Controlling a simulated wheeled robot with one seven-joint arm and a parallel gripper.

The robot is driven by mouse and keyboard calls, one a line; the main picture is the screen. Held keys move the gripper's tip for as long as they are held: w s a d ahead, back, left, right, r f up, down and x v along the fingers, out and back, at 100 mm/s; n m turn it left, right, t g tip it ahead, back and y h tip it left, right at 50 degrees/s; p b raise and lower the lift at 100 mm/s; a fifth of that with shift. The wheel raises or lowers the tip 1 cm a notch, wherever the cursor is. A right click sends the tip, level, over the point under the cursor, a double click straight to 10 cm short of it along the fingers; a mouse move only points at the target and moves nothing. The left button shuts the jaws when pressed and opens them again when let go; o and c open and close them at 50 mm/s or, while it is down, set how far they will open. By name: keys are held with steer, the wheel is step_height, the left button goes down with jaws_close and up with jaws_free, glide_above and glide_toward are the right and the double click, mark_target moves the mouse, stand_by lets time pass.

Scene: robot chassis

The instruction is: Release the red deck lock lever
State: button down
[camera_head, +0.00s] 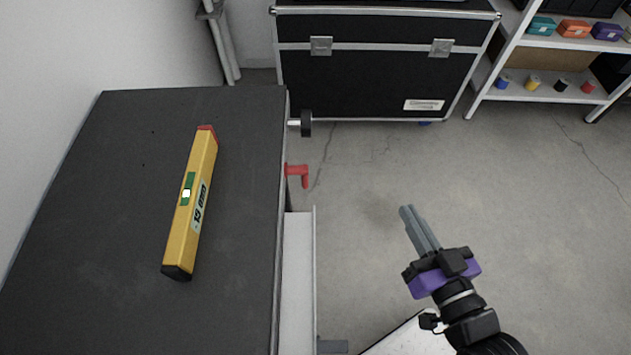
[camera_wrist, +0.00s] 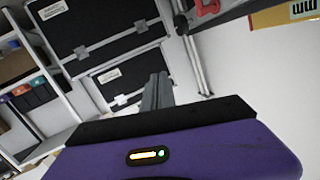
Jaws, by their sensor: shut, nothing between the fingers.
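The red deck lock lever (camera_head: 298,173) sticks out from the right side of the dark deck (camera_head: 110,215), near the middle of its edge. It has a short horizontal arm and an end that bends down. A red part (camera_wrist: 207,7) at the top of the wrist view may be the same lever. My gripper (camera_head: 408,211) is shut and empty, over the floor to the right of the deck and clear of the lever. Its grey fingers also show in the wrist view (camera_wrist: 158,82), pointing away from the purple gripper body.
A yellow spirit level (camera_head: 190,210) lies on the deck. A black knob (camera_head: 306,123) sits on the deck's side beyond the lever. A black flight case (camera_head: 375,75) stands at the back, shelves (camera_head: 555,42) at back right. The floor (camera_head: 370,170) between is clear.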

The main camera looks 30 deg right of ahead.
steer(key=w+d+f+m+g+y+b, duration=0.1)
steer(key=w+d+f+m+b, duration=0.3)
steer(key=w+f, duration=0.35)
steer(key=w+d+f+m+g+y+b, duration=0.1)
steer(key=w+d+f+m+b, duration=0.2)
steer(key=w+d+f, duration=0.35)
steer(key=w+a+f+m+t+y+b, duration=0.2)
steer(key=w+y, duration=0.3)
steer(key=w, duration=0.1)
steer(key=s+a+r+n+y, duration=0.1)
steer(key=s+a+r+y, duration=0.1)
steer(key=a+y, duration=0.4)
steer(key=shift+s+a+r+n+p, duration=0.15)
steer(key=shift+a+r+n+p, duration=0.2)
steer(key=shift+a, duration=0.2)
steer(key=shift+f, duration=0.1)
steer(key=w+a, duration=0.5)
steer(key=a, duration=0.2)
steer(key=shift+w+a+b, duration=0.25)
steer(key=shift+w+b, duration=0.15)
